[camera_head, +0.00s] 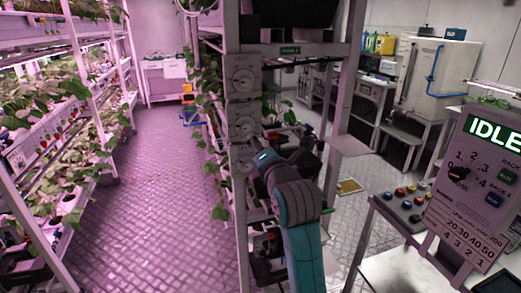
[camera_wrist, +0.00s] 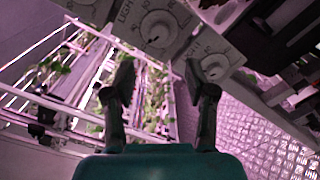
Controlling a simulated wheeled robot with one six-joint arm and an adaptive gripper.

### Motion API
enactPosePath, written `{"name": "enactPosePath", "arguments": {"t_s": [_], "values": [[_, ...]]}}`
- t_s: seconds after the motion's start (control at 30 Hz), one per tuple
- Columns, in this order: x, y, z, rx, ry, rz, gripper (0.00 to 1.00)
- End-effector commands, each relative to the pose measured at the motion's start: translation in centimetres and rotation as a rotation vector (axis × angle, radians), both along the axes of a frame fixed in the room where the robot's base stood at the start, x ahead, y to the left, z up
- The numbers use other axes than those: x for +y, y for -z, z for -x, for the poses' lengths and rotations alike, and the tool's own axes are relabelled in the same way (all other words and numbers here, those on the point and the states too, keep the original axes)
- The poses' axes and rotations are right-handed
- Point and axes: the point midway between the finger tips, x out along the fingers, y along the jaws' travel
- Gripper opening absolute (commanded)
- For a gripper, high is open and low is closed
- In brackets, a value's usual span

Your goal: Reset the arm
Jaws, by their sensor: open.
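My teal arm rises in front of the middle rack post in the head view. In the wrist view my gripper (camera_wrist: 159,82) is open, its two dark fingers apart with nothing between them. Beyond the fingers is a grey panel with round dials (camera_wrist: 158,28), seen tilted. In the head view the dial panels (camera_head: 243,80) are stacked on the post, just above and left of the end of my arm. My fingertips are hard to make out in the head view. I cannot tell whether they touch the panel.
A planted berry rack (camera_head: 75,160) lines the left, with a clear aisle floor (camera_head: 170,190) beside it. At right, a control board (camera_head: 470,190) reads IDLE, next to a box of coloured buttons (camera_head: 404,197). A white cabinet (camera_head: 425,75) stands behind.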

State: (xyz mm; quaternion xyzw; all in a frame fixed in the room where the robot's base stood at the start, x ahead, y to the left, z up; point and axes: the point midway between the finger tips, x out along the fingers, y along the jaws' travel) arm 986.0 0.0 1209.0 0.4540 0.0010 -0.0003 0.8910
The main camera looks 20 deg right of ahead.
Motion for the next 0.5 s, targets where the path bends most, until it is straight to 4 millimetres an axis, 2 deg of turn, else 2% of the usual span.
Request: {"name": "enactPosePath", "arguments": {"t_s": [0.2,0.5], "values": [[0.0,0.0,1.6,0.000,0.000,0.000,0.56],[0.0,0.0,1.7,0.000,0.000,0.000,0.56]]}}
